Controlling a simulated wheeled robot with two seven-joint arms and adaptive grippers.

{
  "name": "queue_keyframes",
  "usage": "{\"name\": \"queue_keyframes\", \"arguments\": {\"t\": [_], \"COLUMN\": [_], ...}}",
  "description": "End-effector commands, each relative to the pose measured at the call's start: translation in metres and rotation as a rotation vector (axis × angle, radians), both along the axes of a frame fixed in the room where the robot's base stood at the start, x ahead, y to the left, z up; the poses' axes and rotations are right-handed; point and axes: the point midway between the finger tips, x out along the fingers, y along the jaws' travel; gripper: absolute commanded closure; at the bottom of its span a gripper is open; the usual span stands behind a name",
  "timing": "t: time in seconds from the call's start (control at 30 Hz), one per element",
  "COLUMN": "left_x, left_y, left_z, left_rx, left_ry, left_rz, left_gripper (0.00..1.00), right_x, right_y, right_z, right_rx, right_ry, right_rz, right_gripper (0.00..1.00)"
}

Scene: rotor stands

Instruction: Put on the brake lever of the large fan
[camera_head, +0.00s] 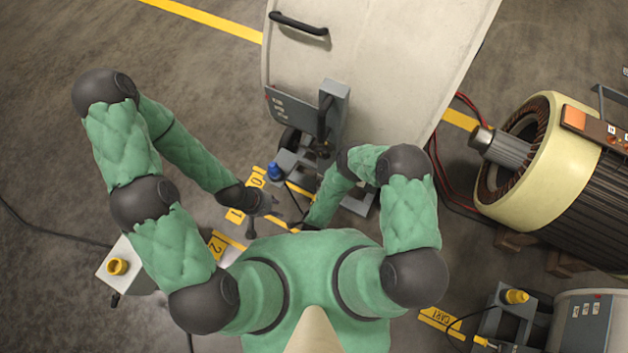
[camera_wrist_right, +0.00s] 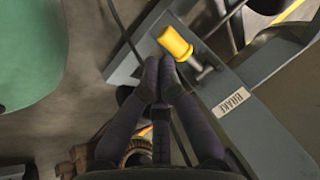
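The large fan (camera_head: 345,60) is a pale drum on a grey stand at the top middle of the head view. In the right wrist view, a yellow-handled lever (camera_wrist_right: 175,41) sticks out on a short metal rod from a grey frame (camera_wrist_right: 255,65), beside a BRAKE plate (camera_wrist_right: 236,101). My right gripper (camera_wrist_right: 160,68) has its fingertips together just below the yellow handle in that picture; nothing shows between them. My right gripper is hidden in the head view, and the brake lever cannot be made out there. My left gripper (camera_head: 265,212) looks open and empty, above the floor markings.
A blue knob (camera_head: 275,171) sits on the fan's stand. A pale box with a yellow button (camera_head: 117,267) stands at left. A big motor (camera_head: 545,170) is at right. A smaller machine with a yellow knob (camera_head: 515,296) is at lower right. Cables cross the floor.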

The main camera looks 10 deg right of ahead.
Motion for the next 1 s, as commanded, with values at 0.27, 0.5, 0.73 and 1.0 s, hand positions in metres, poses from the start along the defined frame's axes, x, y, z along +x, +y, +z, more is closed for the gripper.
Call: {"name": "queue_keyframes", "arguments": {"t": [0.27, 0.5, 0.73, 1.0], "left_x": [0.002, 0.001, 0.001, 0.001], "left_y": [0.000, 0.000, 0.000, 0.000], "left_z": [0.019, 0.030, 0.032, 0.032], "left_rx": [0.001, 0.001, 0.001, 0.001], "left_ry": [-0.004, -0.003, -0.003, -0.003], "left_rz": [0.000, 0.001, 0.001, 0.001], "left_gripper": [0.60, 0.60, 0.60, 0.60], "right_x": [-0.050, -0.078, -0.086, -0.086], "right_y": [0.018, 0.030, 0.032, 0.032], "right_z": [0.013, 0.021, 0.022, 0.021], "right_rx": [0.000, 0.000, -0.001, 0.000], "right_ry": [0.009, 0.006, 0.005, 0.005], "right_rz": [0.010, 0.008, 0.004, 0.003], "right_gripper": [1.00, 1.00, 1.00, 1.00]}}
